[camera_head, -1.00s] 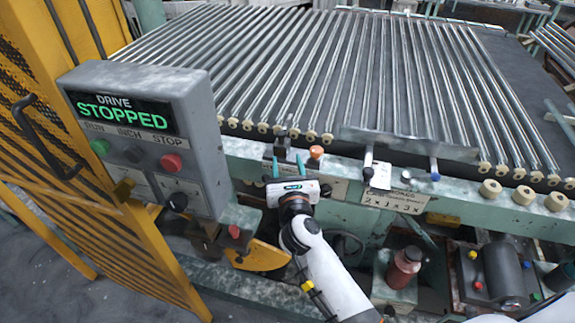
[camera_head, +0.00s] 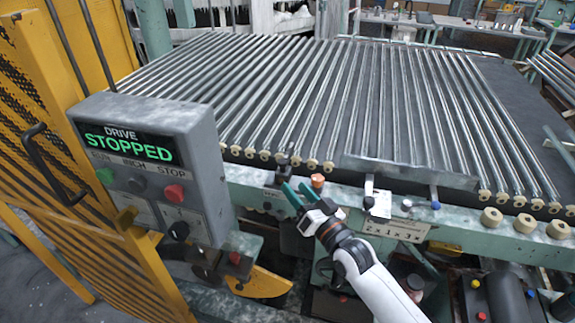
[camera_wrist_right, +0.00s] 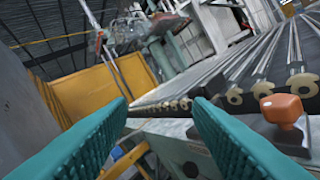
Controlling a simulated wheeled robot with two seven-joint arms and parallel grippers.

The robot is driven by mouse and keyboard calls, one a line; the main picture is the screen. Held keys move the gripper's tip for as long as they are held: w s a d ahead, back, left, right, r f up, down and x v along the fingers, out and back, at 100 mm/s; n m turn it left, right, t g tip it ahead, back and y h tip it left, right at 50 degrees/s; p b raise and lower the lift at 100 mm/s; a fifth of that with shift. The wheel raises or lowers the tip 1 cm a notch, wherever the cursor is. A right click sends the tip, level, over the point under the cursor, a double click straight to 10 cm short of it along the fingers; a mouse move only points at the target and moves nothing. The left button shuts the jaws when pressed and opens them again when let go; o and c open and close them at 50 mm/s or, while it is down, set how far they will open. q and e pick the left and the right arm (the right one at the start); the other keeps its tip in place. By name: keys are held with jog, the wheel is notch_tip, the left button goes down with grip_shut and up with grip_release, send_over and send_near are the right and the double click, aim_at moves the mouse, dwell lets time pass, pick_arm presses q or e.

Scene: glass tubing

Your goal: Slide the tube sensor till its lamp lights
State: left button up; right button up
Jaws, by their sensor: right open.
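A small dark sensor block with an upright metal piece (camera_head: 284,165) sits on the front rail of the tube bed. An orange knob (camera_head: 317,181) stands just to its right. In the right wrist view the orange knob (camera_wrist_right: 282,110) sits on a dark block at the right, outside my fingers. I cannot make out a lit lamp on the sensor. My right gripper (camera_head: 297,187) has teal fingers, open and empty, just in front of the sensor block and left of the knob. The fingers also show in the wrist view (camera_wrist_right: 160,105). My left gripper is not in view.
Glass tubes (camera_head: 290,90) lie in parallel rows behind the rail. A grey control box (camera_head: 150,165) reading "DRIVE STOPPED" stands at the left, beside a yellow guard (camera_head: 50,200). A metal plate (camera_head: 410,170) crosses tubes to the right. A blue-knobbed handle (camera_head: 435,204) projects forward.

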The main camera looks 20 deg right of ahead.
aim_at(285, 164)
jog(key=w+n, duration=0.1)
jog(key=w, duration=0.3)
jog(key=w+f+n+h+p, duration=0.1)
jog(key=w+n, duration=0.1)
jog(key=w, duration=0.2)
jog(key=w+d+f+n+g+h, duration=0.1)
jog(key=w, duration=0.3)
jog(key=shift+n+p, duration=0.3)
jog(key=shift+n, duration=0.1)
